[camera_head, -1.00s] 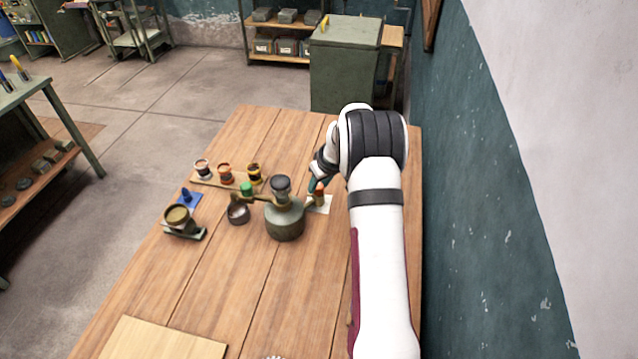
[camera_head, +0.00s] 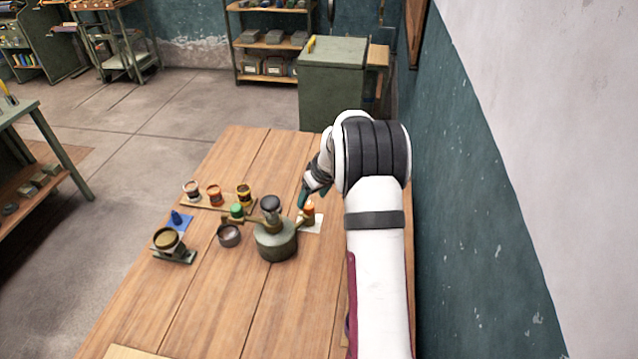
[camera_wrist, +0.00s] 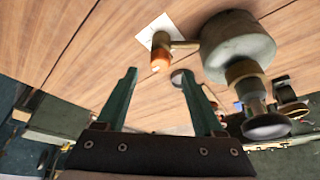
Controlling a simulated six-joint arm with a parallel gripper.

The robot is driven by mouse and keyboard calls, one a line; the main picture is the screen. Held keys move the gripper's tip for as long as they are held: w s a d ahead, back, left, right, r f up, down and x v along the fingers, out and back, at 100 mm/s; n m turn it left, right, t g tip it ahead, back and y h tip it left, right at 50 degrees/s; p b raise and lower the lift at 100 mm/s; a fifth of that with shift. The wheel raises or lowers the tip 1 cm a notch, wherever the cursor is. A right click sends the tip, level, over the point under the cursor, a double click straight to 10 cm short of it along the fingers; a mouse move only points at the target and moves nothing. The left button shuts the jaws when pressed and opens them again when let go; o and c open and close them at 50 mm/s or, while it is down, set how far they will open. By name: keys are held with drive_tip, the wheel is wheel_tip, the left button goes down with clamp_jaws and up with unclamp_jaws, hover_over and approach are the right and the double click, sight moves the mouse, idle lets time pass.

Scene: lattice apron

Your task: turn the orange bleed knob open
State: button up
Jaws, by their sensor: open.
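The orange bleed knob (camera_head: 309,207) sits at the end of a short side pipe on the right of a green-grey metal vessel (camera_head: 276,243). A green knob (camera_head: 237,210) is on the vessel's left pipe, and a dark cap (camera_head: 270,203) tops it. My gripper (camera_head: 303,200) is close to the orange knob, at its left and behind it in the head view. In the wrist view, the open green fingers (camera_wrist: 158,85) are empty, and the orange knob (camera_wrist: 161,60) lies just beyond the fingertips, between their lines. The fingers appear apart from it.
A white sheet (camera_head: 313,223) lies under the orange knob. A small dark bowl (camera_head: 229,235) is left of the vessel. Several paint jars (camera_head: 214,195) stand on a board behind. A cup on a stand (camera_head: 168,241) is farther left.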

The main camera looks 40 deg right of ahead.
sight(309, 205)
drive_tip(key=v, duration=1.1)
drive_tip(key=shift+r, duration=0.2)
drive_tip(key=x, duration=1.5)
drive_tip(key=shift+f, duration=0.3)
drive_tip(key=shift+w+a+f+m, duration=0.1)
drive_tip(key=shift+f+m, duration=0.1)
drive_tip(key=shift+m, duration=0.1)
drive_tip(key=shift+r+m+h, duration=0.1)
drive_tip(key=shift+m+h, duration=0.2)
drive_tip(key=shift+m, duration=0.4)
